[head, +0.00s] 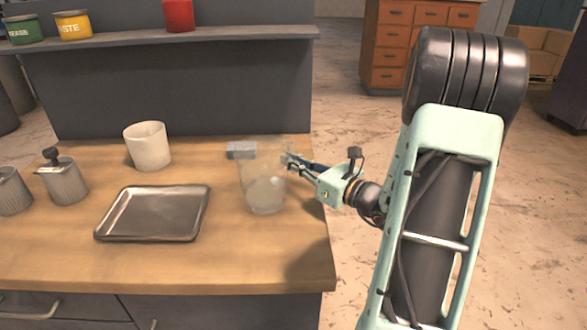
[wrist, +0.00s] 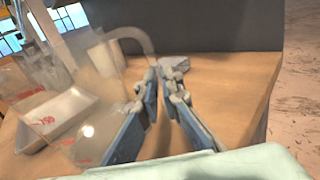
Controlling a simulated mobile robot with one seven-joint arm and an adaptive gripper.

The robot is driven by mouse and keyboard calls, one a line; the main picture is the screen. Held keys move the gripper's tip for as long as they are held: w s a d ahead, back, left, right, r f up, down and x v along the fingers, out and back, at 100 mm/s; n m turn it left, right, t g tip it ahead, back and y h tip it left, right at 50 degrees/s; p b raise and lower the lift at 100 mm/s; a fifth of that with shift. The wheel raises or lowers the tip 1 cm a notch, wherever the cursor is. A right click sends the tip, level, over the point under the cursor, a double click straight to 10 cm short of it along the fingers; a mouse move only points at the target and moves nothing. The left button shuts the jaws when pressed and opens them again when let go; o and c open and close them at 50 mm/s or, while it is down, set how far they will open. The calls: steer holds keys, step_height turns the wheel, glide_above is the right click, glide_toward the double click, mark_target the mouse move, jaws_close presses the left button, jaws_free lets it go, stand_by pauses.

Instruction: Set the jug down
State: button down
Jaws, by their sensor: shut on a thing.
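The jug (head: 264,185) is clear, with red markings that show in the wrist view (wrist: 88,130). It stands about upright at the right part of the wooden table (head: 180,265). I cannot tell whether its base touches the tabletop or is just above it. My gripper (head: 288,161) comes in from the right and is shut on the jug's handle (wrist: 140,34). In the wrist view the two fingers (wrist: 160,88) meet around the lower part of the handle, hiding it.
A metal tray (head: 155,214) lies left of the jug. A white cup (head: 148,146) stands behind the tray, and metal canisters (head: 64,181) stand at the left. A small grey block (head: 240,149) lies behind the jug. The table's right edge is close.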

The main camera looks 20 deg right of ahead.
steer(key=shift+f, duration=0.3)
steer(key=shift+f, duration=0.1)
steer(key=c, duration=2.1)
jaws_free()
steer(key=shift+s, duration=0.1)
steer(key=p+v, duration=0.1)
steer(key=v, duration=1)
steer(key=shift+s+d, duration=0.1)
steer(key=shift+s, duration=0.3)
